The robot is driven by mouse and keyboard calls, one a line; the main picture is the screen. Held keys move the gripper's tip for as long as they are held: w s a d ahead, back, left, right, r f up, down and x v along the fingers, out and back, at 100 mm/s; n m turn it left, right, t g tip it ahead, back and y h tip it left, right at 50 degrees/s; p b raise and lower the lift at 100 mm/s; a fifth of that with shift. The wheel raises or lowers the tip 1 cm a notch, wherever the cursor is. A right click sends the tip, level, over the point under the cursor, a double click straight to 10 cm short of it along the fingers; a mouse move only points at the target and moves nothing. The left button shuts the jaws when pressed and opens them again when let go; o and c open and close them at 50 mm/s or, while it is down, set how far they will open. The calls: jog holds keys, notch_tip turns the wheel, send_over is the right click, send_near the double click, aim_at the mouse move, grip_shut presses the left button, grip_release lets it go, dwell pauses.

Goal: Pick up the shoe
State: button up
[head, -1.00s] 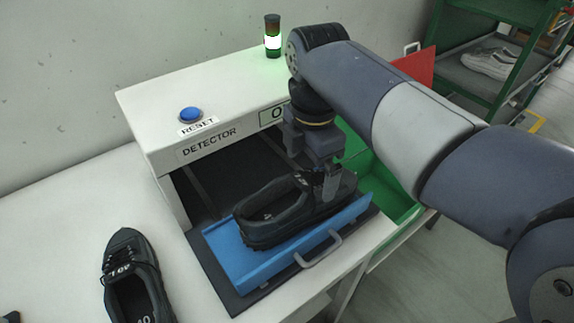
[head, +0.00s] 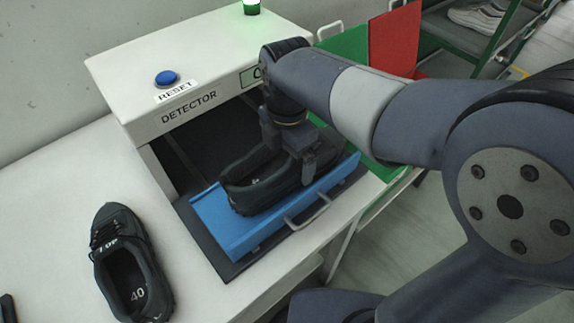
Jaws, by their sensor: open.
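A black shoe (head: 250,186) lies on the blue tray (head: 226,232) in front of the detector's opening. My gripper (head: 310,172) is open and is down at the right part of this shoe, with one finger showing in front of its near side. The other finger is hidden, and part of the shoe is covered by the gripper. A second black shoe (head: 133,262), marked 40 inside, lies on the white table to the left.
The white detector (head: 205,60) has a blue reset button (head: 166,77) and a green-lit lamp (head: 251,7) on top. The tray has a grey handle (head: 308,211). Green and red bins (head: 395,40) stand to the right. A rack with pale shoes (head: 478,20) is at the upper right.

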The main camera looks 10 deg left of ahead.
jog(key=shift+f, duration=0.15)
jog(key=c, duration=1.2)
notch_tip(320, 180, up, 10)
jog(key=shift+p, duration=0.5)
